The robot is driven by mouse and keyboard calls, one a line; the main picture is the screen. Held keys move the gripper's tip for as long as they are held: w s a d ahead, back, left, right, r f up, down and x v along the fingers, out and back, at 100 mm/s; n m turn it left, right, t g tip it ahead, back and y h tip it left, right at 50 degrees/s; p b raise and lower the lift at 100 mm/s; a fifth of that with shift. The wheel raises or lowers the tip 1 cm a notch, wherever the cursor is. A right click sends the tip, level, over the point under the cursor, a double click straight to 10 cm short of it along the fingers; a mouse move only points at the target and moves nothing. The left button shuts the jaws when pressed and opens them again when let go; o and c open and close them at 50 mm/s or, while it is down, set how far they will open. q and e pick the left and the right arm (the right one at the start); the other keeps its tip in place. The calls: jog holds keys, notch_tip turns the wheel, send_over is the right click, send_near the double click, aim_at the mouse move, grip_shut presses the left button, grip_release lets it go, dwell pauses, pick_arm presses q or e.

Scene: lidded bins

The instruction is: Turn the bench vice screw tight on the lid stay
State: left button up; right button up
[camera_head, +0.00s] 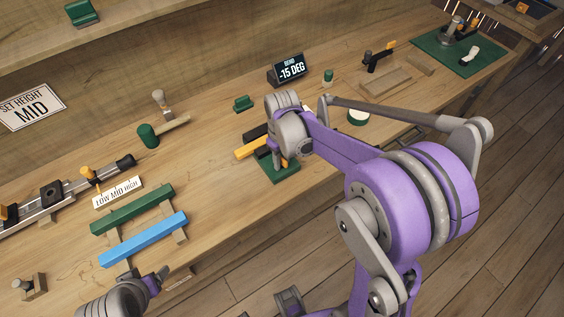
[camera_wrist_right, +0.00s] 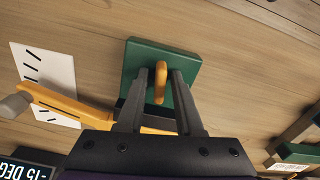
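A small device on a green square base (camera_head: 287,172) stands on the bench below my right gripper (camera_head: 280,160). It has a black body and an orange lever (camera_head: 247,151). In the right wrist view the green base (camera_wrist_right: 133,62) shows with a yellow upright piece (camera_wrist_right: 160,82) between the fingers of my right gripper (camera_wrist_right: 160,75). The fingers are apart, with gaps beside the piece. I cannot tell for sure whether this is the vice or which part is the lid stay. My left gripper (camera_head: 156,279) is low at the left, near the bench's front edge; its opening is unclear.
A sign reading BEND -15 DEG (camera_head: 288,69) stands behind the device. A green bar (camera_head: 132,209) and a blue bar (camera_head: 143,238) lie at the left beside a slide rail (camera_head: 55,200). A green mat (camera_head: 485,60) with grey tools is at the far right.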

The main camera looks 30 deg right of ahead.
grip_shut()
jog(key=m, duration=0.3)
jog(key=shift+m, duration=0.5)
jog(key=m, duration=0.3)
jog(key=shift+m+b, duration=0.3)
jog(key=shift+b, duration=0.1)
